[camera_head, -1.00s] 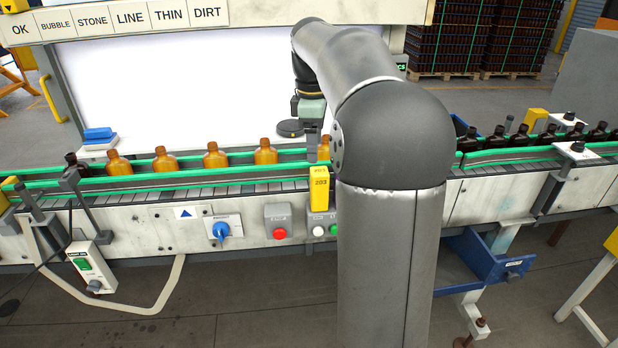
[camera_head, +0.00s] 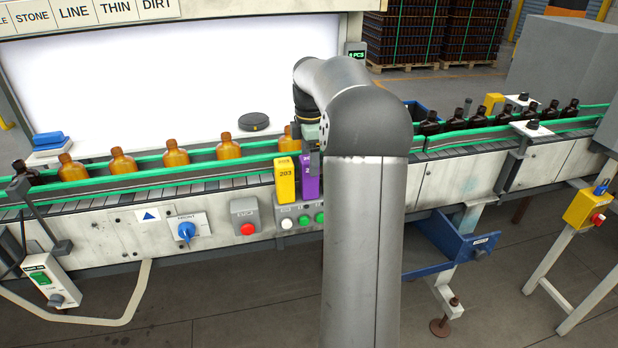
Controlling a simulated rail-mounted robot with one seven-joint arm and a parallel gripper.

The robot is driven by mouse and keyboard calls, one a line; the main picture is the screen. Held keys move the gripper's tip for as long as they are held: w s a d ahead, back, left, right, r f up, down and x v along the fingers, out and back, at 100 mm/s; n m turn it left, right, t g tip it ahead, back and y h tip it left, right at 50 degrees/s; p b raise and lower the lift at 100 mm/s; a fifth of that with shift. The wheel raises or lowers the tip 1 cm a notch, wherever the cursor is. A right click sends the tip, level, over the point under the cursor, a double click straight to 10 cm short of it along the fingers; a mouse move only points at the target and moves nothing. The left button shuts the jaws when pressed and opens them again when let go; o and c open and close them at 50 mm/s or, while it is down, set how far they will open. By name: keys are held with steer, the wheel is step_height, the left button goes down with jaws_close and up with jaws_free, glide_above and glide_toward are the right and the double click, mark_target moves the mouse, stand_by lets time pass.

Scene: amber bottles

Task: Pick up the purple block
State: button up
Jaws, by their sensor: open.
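The purple block (camera_head: 309,186) stands upright at the front edge of the conveyor, just right of a yellow block (camera_head: 285,180) marked 203. My arm covers part of its right side. My gripper (camera_head: 312,153) is at the top of the purple block, pointing down, with its jaws open. My arm hides part of the fingers, so I cannot tell whether they touch the block.
Amber bottles (camera_head: 176,158) stand between green rails on the conveyor behind the blocks. Dark bottles (camera_head: 480,117) line the belt at right. A control panel with a red button (camera_head: 247,229) is at front. A blue bin (camera_head: 462,242) hangs below right.

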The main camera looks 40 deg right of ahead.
mark_target(309, 177)
steer(key=shift+w+d+f+p, duration=0.1)
steer(key=shift+f+p, duration=0.15)
steer(key=shift+f, duration=1.15)
steer(key=shift+w+f+p, duration=0.1)
steer(key=shift+f+p, duration=0.15)
steer(key=shift+f, duration=1.15)
steer(key=c, duration=1.2)
